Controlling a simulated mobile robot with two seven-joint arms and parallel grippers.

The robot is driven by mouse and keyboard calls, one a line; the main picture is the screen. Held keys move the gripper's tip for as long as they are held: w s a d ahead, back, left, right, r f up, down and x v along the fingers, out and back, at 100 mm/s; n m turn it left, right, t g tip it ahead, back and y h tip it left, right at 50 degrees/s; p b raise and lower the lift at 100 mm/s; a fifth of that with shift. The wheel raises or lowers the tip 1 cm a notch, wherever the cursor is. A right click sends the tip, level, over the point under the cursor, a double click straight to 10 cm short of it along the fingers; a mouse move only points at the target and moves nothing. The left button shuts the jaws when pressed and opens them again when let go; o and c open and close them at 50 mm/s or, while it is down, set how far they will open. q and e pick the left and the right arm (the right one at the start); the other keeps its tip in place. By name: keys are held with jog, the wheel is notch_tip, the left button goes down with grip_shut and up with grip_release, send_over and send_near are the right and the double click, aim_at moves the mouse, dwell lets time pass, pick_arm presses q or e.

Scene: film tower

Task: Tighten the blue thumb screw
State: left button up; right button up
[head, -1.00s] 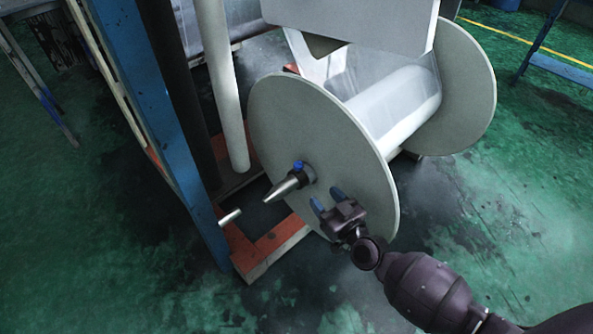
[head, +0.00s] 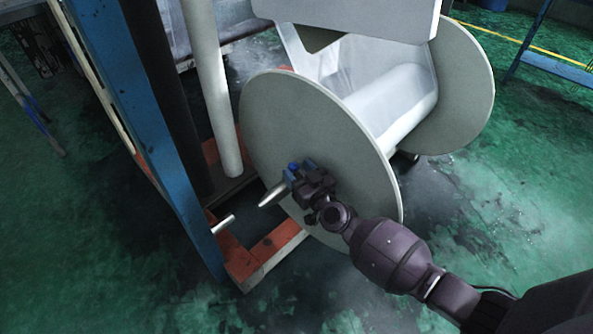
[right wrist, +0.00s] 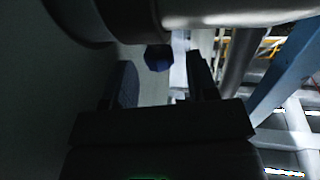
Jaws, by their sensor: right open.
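The blue thumb screw (head: 293,167) sits on the collar around the metal shaft tip (head: 272,195), at the middle of the reel's near grey disc (head: 285,115). My right gripper (head: 299,171) is at the screw, with its blue-tipped fingers close around the collar area. In the right wrist view the dark blue screw head (right wrist: 158,58) shows just beyond the gap between the two open fingers (right wrist: 160,80). I cannot tell whether a finger touches it. The gripper partly hides the collar in the head view. My left gripper is not in view.
A blue upright post (head: 140,130) and a pale vertical pole (head: 213,90) stand left of the reel. An orange base frame (head: 268,250) lies below the shaft. A short metal rod end (head: 223,224) sticks out near the post. Green floor is open at right.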

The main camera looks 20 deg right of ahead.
jog(key=shift+w, duration=0.3)
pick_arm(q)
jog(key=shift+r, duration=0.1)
